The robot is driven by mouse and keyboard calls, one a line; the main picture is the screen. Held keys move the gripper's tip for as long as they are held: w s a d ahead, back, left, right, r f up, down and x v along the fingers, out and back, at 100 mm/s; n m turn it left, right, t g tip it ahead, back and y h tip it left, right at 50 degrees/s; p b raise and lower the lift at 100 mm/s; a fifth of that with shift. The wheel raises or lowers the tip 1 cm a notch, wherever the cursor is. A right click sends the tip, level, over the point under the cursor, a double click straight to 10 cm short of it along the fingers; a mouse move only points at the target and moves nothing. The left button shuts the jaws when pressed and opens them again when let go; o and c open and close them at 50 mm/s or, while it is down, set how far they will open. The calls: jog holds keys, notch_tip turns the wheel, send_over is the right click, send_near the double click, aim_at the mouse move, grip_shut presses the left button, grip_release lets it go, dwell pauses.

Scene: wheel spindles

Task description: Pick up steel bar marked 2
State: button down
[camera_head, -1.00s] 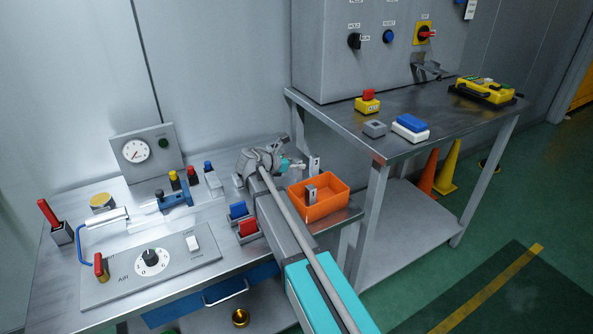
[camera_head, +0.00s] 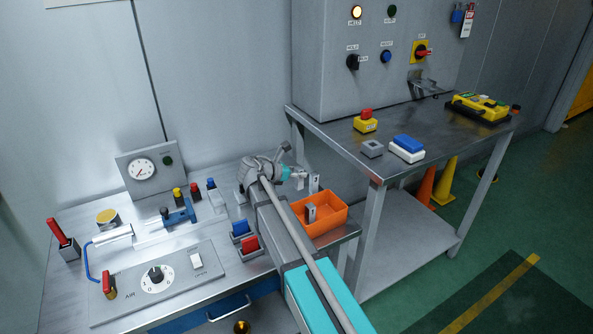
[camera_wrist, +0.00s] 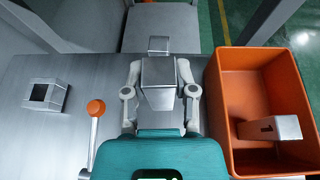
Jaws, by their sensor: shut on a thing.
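My gripper (camera_wrist: 160,92) is shut on a steel bar (camera_wrist: 160,78), with one finger on each side of it in the wrist view. No number shows on the held bar from here. In the head view my gripper (camera_head: 296,173) is at the right end of the left bench, just behind the orange bin. A second steel bar (camera_wrist: 270,129), marked 1, leans inside the orange bin (camera_wrist: 222,115), right of my gripper.
A hollow square steel holder (camera_wrist: 45,95) and a lever with an orange knob (camera_wrist: 96,108) are left of my gripper. The right-hand table (camera_head: 330,125) carries an emergency stop button (camera_head: 366,122) and a yellow pendant (camera_head: 480,106). A gauge panel (camera_head: 148,170) stands at the back left.

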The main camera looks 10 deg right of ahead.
jog(key=s+r+p, duration=0.6)
jog(key=s+r, duration=0.1)
jog(key=s, duration=0.5)
jog(key=shift+d+r+p, duration=0.15)
jog(key=shift+r+p, duration=0.25)
